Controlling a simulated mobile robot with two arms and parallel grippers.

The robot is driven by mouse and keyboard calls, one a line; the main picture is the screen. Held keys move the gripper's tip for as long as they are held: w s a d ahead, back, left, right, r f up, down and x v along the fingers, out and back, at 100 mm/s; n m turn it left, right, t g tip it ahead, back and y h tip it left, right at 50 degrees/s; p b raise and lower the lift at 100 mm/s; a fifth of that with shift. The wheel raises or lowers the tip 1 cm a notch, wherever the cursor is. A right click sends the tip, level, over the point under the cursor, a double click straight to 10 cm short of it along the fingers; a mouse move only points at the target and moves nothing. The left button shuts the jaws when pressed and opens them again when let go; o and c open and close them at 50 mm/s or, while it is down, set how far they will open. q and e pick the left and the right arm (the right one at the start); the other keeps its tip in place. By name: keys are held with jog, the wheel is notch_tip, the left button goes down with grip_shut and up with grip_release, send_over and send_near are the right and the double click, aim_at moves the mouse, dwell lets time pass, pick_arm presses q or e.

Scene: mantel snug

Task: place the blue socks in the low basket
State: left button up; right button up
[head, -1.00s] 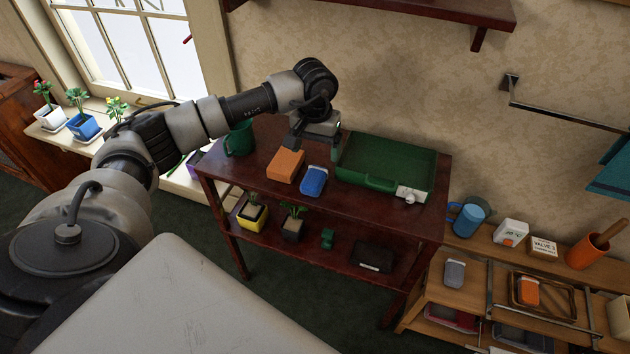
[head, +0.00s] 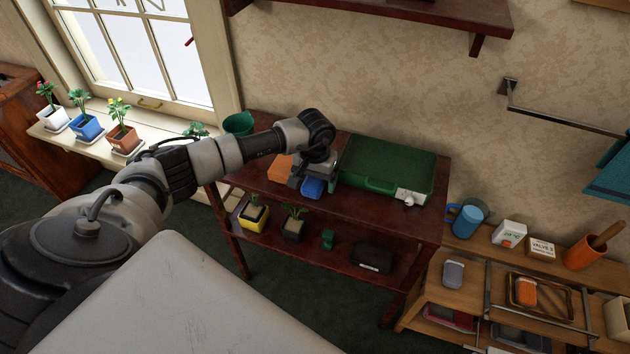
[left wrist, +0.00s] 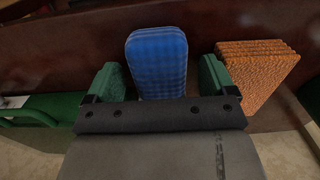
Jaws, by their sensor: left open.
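The blue socks (head: 312,187), a small folded bundle, lie on top of the dark red table. In the left wrist view the blue socks (left wrist: 157,62) show between the two green fingers. My left gripper (head: 313,178) is over the socks in the head view and hides part of them. In the left wrist view my left gripper (left wrist: 158,85) is open, with a finger on each side of the socks and gaps visible. My right gripper is not in view.
An orange folded bundle (head: 280,168) lies close left of the socks and also shows in the wrist view (left wrist: 256,75). A green mug (head: 238,123) stands at the table's back left. A white device (head: 410,197) sits at the basket's front right corner.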

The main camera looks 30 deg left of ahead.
pick_arm(q)
jog(key=c, duration=1.1)
